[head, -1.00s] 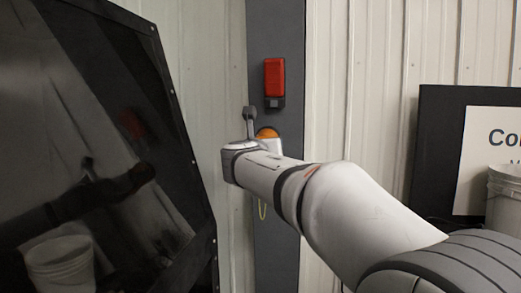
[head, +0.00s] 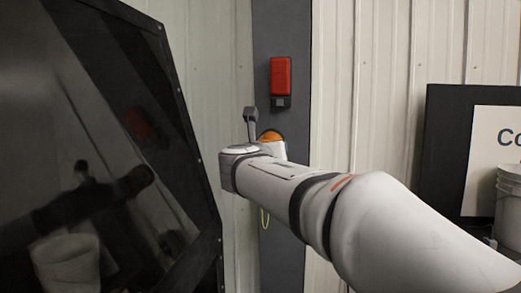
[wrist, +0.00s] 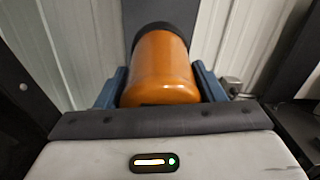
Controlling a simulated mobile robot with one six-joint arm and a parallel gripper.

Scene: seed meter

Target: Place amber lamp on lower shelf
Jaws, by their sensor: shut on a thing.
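The amber lamp (wrist: 160,68) is an orange cylinder with a dark cap at its far end. My gripper (wrist: 162,90) is shut on it, with a blue finger on each side in the wrist view. In the head view only a bit of the lamp (head: 270,136) shows beyond my wrist, in front of the dark grey post. My arm hides the gripper fingers there.
A red lamp (head: 281,78) is fixed on the dark post (head: 284,215) above my wrist. A large glossy dark panel (head: 95,130) stands close on the left. A black board with a white sign (head: 490,155) and a white bucket (head: 510,195) are at the right.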

